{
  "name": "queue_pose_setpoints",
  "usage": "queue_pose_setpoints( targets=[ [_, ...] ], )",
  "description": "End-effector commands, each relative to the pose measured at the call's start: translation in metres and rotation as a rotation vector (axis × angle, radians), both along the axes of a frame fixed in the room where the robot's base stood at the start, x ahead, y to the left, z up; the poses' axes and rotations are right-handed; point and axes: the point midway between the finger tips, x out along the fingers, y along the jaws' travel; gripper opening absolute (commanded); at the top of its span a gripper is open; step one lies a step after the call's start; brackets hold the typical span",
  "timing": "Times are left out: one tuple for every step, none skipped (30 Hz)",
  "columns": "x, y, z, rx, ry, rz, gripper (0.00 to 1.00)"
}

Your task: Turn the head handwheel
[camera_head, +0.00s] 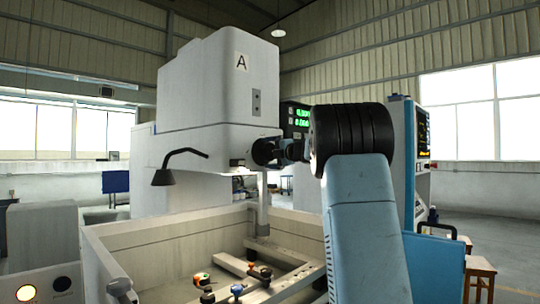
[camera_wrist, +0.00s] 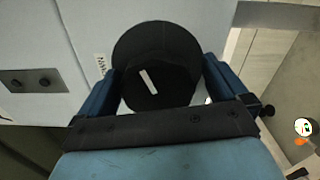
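The head handwheel (camera_wrist: 156,44) is a dark round wheel with a smaller black front part that bears a white mark, slanted in the wrist view. In the head view the handwheel (camera_head: 263,152) sits on the lower right side of the white machine head, partly hidden by my gripper (camera_head: 292,150). In the wrist view the two blue fingers of my gripper (camera_wrist: 163,78) lie on either side of the front part, against its edges with no clear gap. My gripper looks shut on the handwheel. The finger pads are hidden.
The white machine head (camera_head: 218,85), marked A, stands over an open tank (camera_head: 175,231). Clamps and small coloured parts (camera_head: 238,289) lie inside. A lamp (camera_head: 163,177) hangs at left. A green-digit readout (camera_head: 296,116) is behind my arm, and a blue-edged control cabinet (camera_head: 404,150) stands at right.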

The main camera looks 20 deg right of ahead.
Motion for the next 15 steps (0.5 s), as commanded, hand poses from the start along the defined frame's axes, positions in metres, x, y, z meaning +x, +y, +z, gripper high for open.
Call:
queue_pose_setpoints(
  targets=[
    [-0.001,0.000,0.000,0.000,-0.001,0.000,1.00],
    [-0.002,0.000,0.001,0.000,-0.001,0.000,1.00],
    [-0.004,-0.001,0.001,0.000,-0.001,0.000,1.00],
    [-0.006,-0.002,0.001,0.000,-0.001,0.000,1.00],
    [-0.008,-0.003,0.001,0.000,-0.001,0.000,1.00],
    [-0.012,-0.005,0.001,0.000,-0.001,0.000,1.00],
    [-0.016,-0.007,0.001,0.000,-0.001,-0.001,1.00],
    [-0.021,-0.008,0.001,0.000,-0.001,-0.001,1.00],
    [-0.028,-0.011,0.002,0.001,-0.002,-0.002,1.00],
    [-0.033,-0.013,0.001,0.000,-0.001,-0.002,1.00],
    [-0.038,-0.015,0.001,0.000,-0.001,-0.001,1.00],
    [-0.046,-0.019,0.002,0.000,-0.002,-0.002,1.00],
    [-0.051,-0.021,0.001,0.000,-0.001,-0.002,1.00],
    [-0.057,-0.023,0.000,0.000,-0.001,-0.002,1.00],
    [-0.064,-0.026,0.001,0.000,-0.001,-0.001,1.00]
  ],
)
